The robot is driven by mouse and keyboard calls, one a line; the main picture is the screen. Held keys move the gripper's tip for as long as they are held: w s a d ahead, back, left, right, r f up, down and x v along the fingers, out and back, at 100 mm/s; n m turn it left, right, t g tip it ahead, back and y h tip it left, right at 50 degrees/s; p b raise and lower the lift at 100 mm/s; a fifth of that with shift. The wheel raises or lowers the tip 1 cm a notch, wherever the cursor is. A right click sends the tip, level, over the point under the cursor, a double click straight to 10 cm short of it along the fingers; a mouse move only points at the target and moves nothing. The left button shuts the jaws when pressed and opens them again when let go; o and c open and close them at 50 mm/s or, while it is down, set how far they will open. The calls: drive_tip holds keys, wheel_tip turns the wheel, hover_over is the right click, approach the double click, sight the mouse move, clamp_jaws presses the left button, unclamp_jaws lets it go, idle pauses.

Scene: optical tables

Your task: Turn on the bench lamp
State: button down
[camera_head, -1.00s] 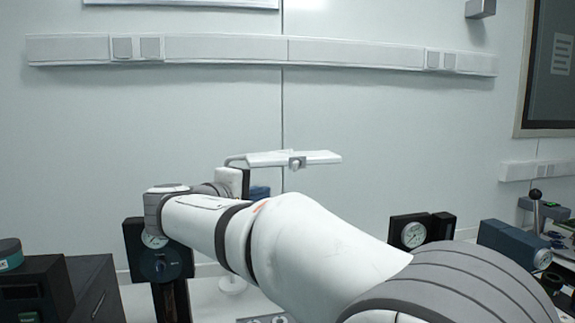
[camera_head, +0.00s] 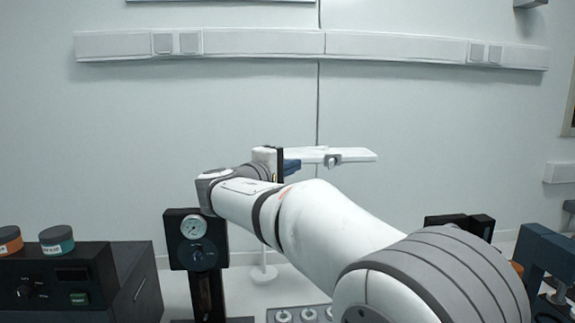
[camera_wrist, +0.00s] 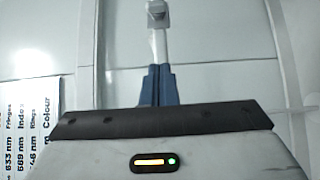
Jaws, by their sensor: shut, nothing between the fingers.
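The bench lamp (camera_head: 350,155) is a flat white bar head with a small grey knob (camera_head: 333,160) on its near side. Its round white base (camera_head: 263,274) stands on the table behind my arm, and part of its stem is hidden. I see no clear glow from the lamp head. My gripper (camera_head: 292,166) has blue fingers, shut and empty, just left of the knob at nearly its height. In the wrist view the shut fingers (camera_wrist: 158,84) point at the white lamp part (camera_wrist: 158,45), with the grey knob (camera_wrist: 158,16) beyond their tips. I cannot tell whether they touch the lamp.
A black dial gauge on a post (camera_head: 196,240) stands left of the lamp base. A dark control box (camera_head: 60,280) with two round tins on top is at the left. A dark blue device (camera_head: 545,255) is at the right. A wall rail (camera_head: 270,44) runs behind.

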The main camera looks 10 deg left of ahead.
sight(311, 159)
drive_tip(key=p+x, duration=0.1)
drive_tip(key=x, duration=0.2)
drive_tip(key=shift+w+d+r, duration=0.15)
drive_tip(key=shift+d, duration=0.15)
drive_tip(key=shift+s+d, duration=0.25)
drive_tip(key=shift+d, duration=0.35)
drive_tip(key=shift+s+d, duration=0.2)
drive_tip(key=shift+d, duration=0.4)
drive_tip(key=shift+s+d+p, duration=0.15)
drive_tip(key=shift+d+p, duration=0.15)
drive_tip(key=shift+d, duration=0.15)
drive_tip(key=shift+d, duration=0.1)
